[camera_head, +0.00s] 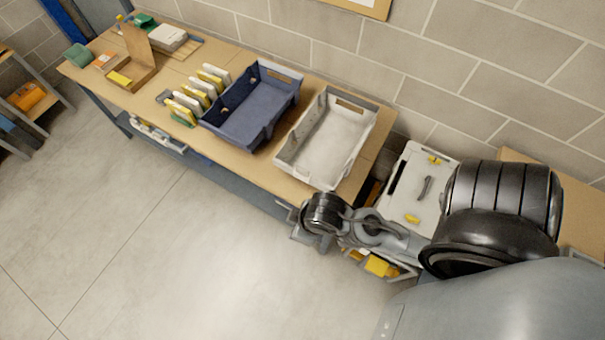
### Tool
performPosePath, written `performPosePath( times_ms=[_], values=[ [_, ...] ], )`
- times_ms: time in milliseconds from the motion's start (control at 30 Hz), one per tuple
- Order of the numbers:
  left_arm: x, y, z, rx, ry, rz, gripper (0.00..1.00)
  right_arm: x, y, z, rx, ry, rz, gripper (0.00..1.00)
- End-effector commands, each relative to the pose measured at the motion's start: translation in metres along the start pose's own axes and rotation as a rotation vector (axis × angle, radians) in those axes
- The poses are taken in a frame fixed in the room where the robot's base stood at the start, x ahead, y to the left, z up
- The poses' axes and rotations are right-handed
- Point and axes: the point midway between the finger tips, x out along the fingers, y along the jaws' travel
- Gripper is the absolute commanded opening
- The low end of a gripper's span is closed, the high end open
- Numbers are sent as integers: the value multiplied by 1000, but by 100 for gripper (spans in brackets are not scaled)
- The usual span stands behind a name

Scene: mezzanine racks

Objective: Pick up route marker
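No thing in view can be told for certain as the route marker. Several upright yellow and white cards (197,92) stand in a row on the wooden bench, left of the blue bin. A small yellow piece (412,219) and a dark grey one (425,188) lie on a white board right of the bench. My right arm comes in from the lower right, and its gripper (303,232) is by the bench's front edge, below the white bin. Its fingers are small and partly hidden behind the wrist, so their opening is unclear. My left gripper is out of view.
A blue bin (250,122) and a white bin (352,112) stand on the bench (236,165). An open cardboard box (130,77) is at its left end. A block wall (300,40) runs behind. The floor (130,240) in front is clear.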

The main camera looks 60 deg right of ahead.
Motion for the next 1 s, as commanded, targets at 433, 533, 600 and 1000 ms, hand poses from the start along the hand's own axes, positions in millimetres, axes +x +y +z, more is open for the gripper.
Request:
performPosePath(
  times_ms=[433, 533, 600, 1000],
  values=[
    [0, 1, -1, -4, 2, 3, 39, 0, 2, 1, -7, -3, 6, 43],
    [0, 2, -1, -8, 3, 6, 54, 0, 2, 2, -8, -3, 7, 43],
    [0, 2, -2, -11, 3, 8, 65, 0, 2, 2, -8, -3, 7, 43],
    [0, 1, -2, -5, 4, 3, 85, 0, 1, 1, -4, -3, 4, 43]
  ],
)
